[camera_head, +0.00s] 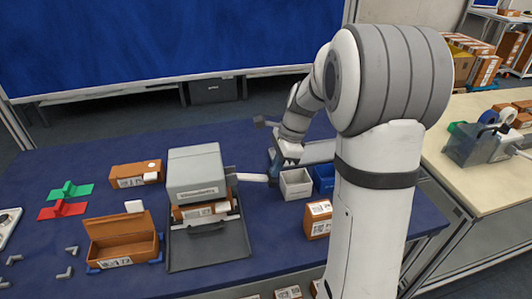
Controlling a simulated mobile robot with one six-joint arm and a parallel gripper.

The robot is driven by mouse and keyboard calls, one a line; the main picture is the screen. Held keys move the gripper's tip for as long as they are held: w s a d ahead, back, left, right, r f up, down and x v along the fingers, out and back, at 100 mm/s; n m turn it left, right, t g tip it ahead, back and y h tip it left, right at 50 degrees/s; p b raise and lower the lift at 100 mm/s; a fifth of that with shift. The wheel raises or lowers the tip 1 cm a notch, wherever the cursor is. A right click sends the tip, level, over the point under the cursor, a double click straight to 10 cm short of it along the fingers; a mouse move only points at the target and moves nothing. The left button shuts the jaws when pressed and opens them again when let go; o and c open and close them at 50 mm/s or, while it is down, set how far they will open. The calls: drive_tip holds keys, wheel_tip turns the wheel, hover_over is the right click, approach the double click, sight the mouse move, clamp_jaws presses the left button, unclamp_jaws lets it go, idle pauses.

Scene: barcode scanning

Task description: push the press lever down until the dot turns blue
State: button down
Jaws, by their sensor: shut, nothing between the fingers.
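The press (196,178) is a grey box-shaped machine on the blue table, with a brown labelled box (200,209) under its head. Its press lever (250,177) is a pale bar sticking out of the right side, close to level. My gripper (272,172) is shut and empty at the outer end of the lever. It is small and partly hidden by my wrist, so I cannot tell whether it touches the lever. I cannot make out a coloured dot on the press.
Grey (295,184) and blue (324,180) bins stand right of the lever, close to my gripper. An open brown box (122,243), a closed box (136,174) and green (71,190) and red (63,210) pieces lie to the left. A blue panel (170,40) stands behind.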

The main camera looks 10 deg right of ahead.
sight(276, 179)
drive_tip(key=shift+f+y, duration=0.7)
drive_tip(key=shift+f, duration=0.15)
drive_tip(key=shift+s+a+f+b, duration=0.1)
drive_tip(key=shift+s+f+b, duration=0.15)
drive_tip(key=shift+f, duration=0.2)
drive_tip(key=shift+s+a+f+b, duration=0.1)
drive_tip(key=shift+f+b, duration=0.15)
drive_tip(key=shift+f, duration=0.2)
drive_tip(key=shift+d+f, duration=0.1)
idle(0.3)
drive_tip(key=shift+d+r+p, duration=0.1)
drive_tip(key=shift+r+p, duration=0.2)
drive_tip(key=shift+r, duration=0.1)
drive_tip(key=p+v, duration=0.2)
drive_tip(key=v, duration=1.2)
drive_tip(key=shift+w+r+p, duration=0.3)
drive_tip(key=shift+w+p, duration=0.05)
drive_tip(key=shift+d, duration=0.15)
